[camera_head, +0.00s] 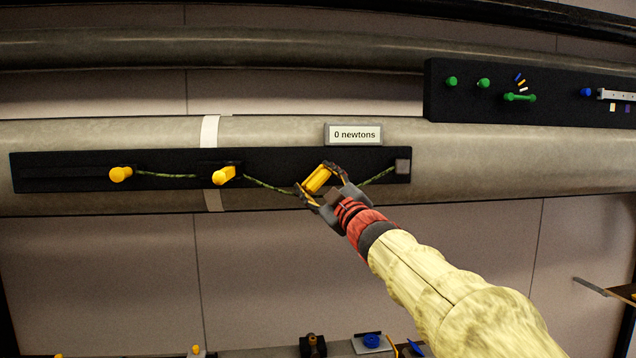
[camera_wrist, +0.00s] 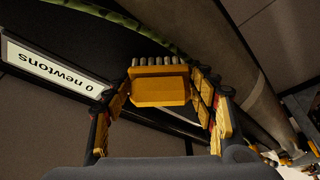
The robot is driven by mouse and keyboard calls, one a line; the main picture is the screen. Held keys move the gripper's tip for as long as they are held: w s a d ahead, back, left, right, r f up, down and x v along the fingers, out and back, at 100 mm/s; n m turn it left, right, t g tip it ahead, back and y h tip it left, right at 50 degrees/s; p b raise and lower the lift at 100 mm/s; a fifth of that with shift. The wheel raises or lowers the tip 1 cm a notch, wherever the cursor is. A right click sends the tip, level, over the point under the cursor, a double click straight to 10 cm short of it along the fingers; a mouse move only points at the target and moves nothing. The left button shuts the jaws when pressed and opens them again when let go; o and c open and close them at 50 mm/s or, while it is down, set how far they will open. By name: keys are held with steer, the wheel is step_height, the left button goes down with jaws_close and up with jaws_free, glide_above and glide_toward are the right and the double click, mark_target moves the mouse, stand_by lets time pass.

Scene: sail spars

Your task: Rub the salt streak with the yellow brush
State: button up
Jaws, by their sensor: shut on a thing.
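The yellow brush (camera_head: 317,179) is in my gripper (camera_head: 316,182), in front of the long black panel on the spar. In the wrist view the brush (camera_wrist: 160,88) is a yellow block with a row of grey bristles along its far edge. My fingers, with yellow pads, are shut on its two sides. The bristles look close to the green rope and dark panel; I cannot tell whether they touch. A white display (camera_head: 353,134) just above reads 0 newtons. I cannot pick out the salt streak for certain; my gripper and the brush cover part of the panel.
The black panel (camera_head: 70,172) carries two yellow knobs (camera_head: 121,174) (camera_head: 224,175), a green rope (camera_head: 268,186) and a grey block (camera_head: 402,167). A white band (camera_head: 210,131) circles the spar. Another black board (camera_head: 470,104) with green and blue knobs is at upper right. Small fittings line the bottom edge.

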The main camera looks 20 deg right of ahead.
mark_target(316, 179)
steer(key=shift+s+a+b, duration=0.1)
steer(key=shift+s+a, duration=0.1)
steer(key=shift+s, duration=0.55)
steer(key=shift+s+a+b, duration=0.1)
steer(key=shift+s+a, duration=0.15)
steer(key=shift+s, duration=0.55)
steer(key=shift+s+a+b, duration=0.1)
steer(key=shift+s+a, duration=0.1)
steer(key=shift+s, duration=0.55)
